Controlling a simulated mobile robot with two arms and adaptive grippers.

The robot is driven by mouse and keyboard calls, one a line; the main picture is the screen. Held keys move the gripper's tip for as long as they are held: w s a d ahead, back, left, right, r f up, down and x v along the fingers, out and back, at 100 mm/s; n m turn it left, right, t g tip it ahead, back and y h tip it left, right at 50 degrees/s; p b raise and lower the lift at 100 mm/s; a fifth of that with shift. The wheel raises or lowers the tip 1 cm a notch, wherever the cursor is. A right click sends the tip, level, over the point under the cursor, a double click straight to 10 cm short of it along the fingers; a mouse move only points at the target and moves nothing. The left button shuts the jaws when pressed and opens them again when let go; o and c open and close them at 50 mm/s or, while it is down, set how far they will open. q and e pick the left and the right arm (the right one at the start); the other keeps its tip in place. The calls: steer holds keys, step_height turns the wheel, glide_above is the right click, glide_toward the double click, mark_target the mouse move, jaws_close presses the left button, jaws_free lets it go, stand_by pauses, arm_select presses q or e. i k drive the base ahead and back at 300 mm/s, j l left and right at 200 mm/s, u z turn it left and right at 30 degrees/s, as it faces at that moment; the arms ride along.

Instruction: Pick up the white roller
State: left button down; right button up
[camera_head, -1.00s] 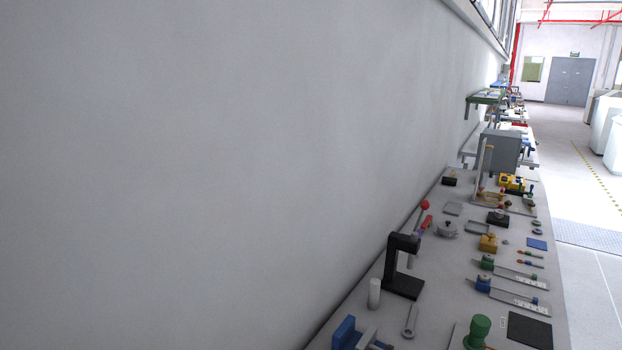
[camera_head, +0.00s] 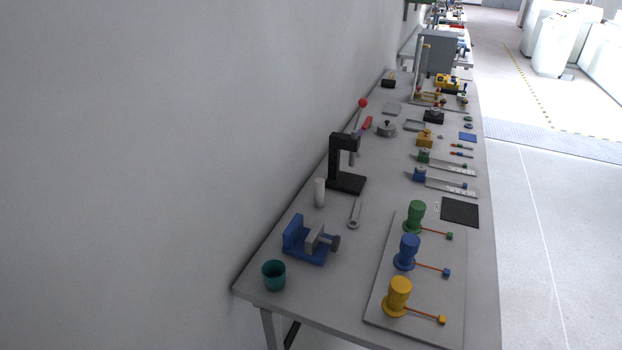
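The white roller (camera_head: 319,193) is a small white cylinder standing upright on the grey table (camera_head: 340,285) near its left edge, by the wall. It stands just in front of the black press-like stand (camera_head: 345,165) and behind the blue vise (camera_head: 309,242). A grey wrench (camera_head: 355,212) lies to its right. Neither of my grippers shows in the head view.
A teal cup (camera_head: 274,275) stands at the table's near left corner. A board (camera_head: 428,300) with green, blue and yellow knobbed pieces is at the near right. Several tools and blocks lie farther back. Open floor (camera_head: 540,240) lies right of the table.

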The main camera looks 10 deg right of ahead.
mark_target(320, 181)
steer(key=l+z, duration=0.45)
steer(key=i+l+z, duration=0.1)
steer(key=l+z, duration=0.3)
steer(key=l, duration=0.2)
